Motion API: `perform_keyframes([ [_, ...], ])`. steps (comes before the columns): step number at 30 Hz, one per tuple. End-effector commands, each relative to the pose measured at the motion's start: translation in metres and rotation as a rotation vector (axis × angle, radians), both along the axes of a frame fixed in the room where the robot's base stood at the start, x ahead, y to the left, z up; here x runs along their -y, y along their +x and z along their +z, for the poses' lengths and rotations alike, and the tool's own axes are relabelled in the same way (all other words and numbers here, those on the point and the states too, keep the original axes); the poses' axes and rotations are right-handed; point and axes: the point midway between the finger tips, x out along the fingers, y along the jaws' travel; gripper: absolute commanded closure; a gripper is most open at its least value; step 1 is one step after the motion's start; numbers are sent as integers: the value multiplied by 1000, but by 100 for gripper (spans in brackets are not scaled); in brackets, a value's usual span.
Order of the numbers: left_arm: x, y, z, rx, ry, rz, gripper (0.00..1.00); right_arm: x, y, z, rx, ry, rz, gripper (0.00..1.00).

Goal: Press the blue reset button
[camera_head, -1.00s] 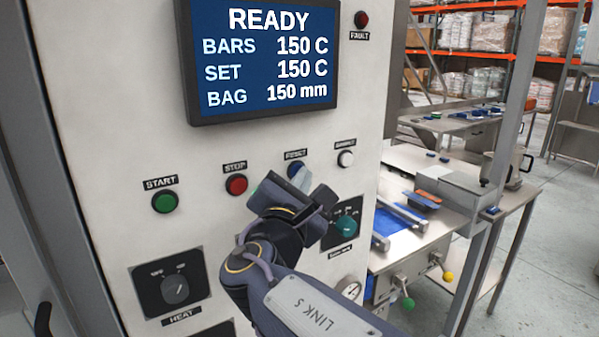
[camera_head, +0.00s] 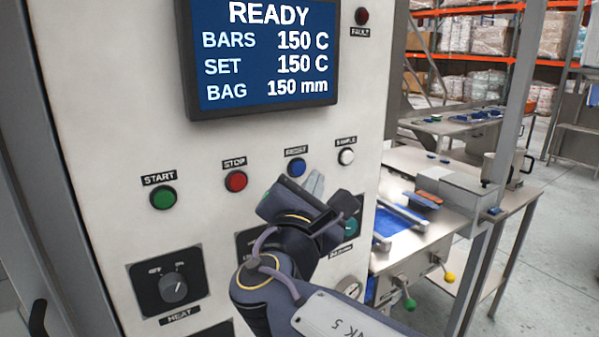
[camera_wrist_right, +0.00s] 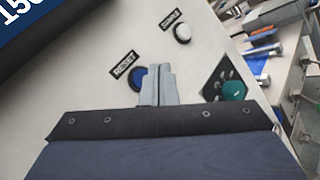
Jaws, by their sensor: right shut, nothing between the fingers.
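The blue reset button (camera_head: 297,168) sits on the pale panel under a RESET label, between the red stop button (camera_head: 235,181) and the white sample button (camera_head: 346,157). My right gripper (camera_head: 315,182) is shut and empty, its fingertips just below and to the right of the blue button. In the right wrist view the blue button (camera_wrist_right: 139,78) shows beside the shut fingers (camera_wrist_right: 158,72), which cover part of its right side. I cannot tell whether the fingertips touch the panel. My left gripper is not in view.
The screen (camera_head: 264,55) above reads READY. A green start button (camera_head: 163,197) and a heat knob (camera_head: 173,287) are to the left. A teal knob (camera_head: 351,226) lies partly behind my right gripper. A metal bench (camera_head: 440,165) stands to the right.

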Motion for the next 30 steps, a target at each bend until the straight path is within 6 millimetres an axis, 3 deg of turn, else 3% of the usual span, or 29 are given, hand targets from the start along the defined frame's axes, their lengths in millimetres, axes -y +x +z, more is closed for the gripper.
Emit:
perform_keyframes([
  [10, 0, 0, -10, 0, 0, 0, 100, 18, -25, -1, 0, 0, 1, 100],
  [30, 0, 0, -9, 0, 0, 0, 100, 21, -25, -2, -4, 3, -2, 100],
])
